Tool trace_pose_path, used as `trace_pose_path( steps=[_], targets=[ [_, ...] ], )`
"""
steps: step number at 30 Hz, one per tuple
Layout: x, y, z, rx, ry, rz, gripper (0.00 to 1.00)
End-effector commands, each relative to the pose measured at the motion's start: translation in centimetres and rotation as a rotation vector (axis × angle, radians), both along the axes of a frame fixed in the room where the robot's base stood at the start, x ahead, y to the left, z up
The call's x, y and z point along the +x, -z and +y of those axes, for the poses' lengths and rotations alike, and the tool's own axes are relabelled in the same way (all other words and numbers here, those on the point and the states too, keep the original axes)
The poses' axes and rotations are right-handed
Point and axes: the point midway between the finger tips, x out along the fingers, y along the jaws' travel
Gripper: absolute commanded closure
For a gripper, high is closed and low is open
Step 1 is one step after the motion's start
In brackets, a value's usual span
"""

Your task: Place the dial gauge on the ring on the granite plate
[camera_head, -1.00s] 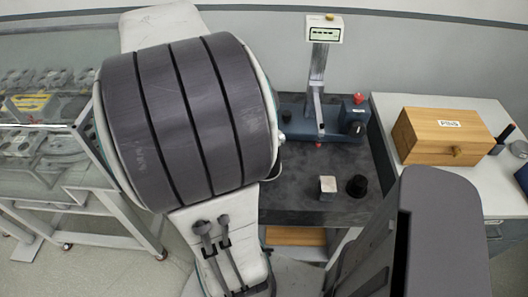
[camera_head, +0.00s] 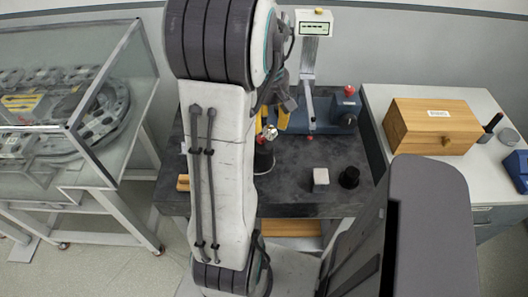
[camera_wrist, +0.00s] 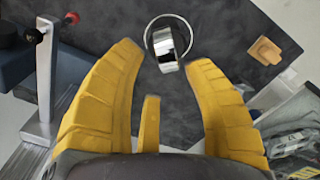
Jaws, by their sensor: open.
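My gripper (camera_wrist: 160,90) has yellow fingers spread apart with nothing between the tips. A round metal-rimmed piece (camera_wrist: 168,42) with a shiny band lies just beyond the fingertips in the wrist view. In the head view, a dark upright piece with a shiny top (camera_head: 264,158) stands on the granite plate (camera_head: 290,195) beside my arm. I cannot tell whether this is the dial gauge, the ring, or one on the other. My arm hides part of the plate; a yellow finger (camera_head: 284,116) shows behind it.
A pale block (camera_head: 320,178) and a black round knob (camera_head: 349,177) sit on the plate's right. A stand with a display (camera_head: 313,22) is behind. A small wooden piece (camera_head: 183,183) is at left. A wooden box (camera_head: 434,126) is on the right table; a glass-sided case is left.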

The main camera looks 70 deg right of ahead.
Motion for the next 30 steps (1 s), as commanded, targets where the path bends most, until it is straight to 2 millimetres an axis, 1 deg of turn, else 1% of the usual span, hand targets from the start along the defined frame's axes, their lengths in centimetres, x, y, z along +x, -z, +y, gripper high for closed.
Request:
trace_pose_path(
  steps=[4, 12, 18, 24, 25, 30],
  targets=[
    [0.0, 1.2, 0.2, 0.004, 0.000, 0.000, 0.54],
    [-0.1, 4.4, 0.5, 0.004, 0.000, 0.000, 0.54],
    [-0.1, 5.2, 0.4, 0.000, 0.000, 0.000, 0.54],
    [0.0, 5.3, 0.4, 0.000, 0.000, 0.000, 0.54],
    [0.0, 5.3, 0.4, 0.000, 0.000, 0.000, 0.52],
    [0.0, 5.2, 0.4, 0.000, 0.000, 0.000, 0.67]
  ],
)
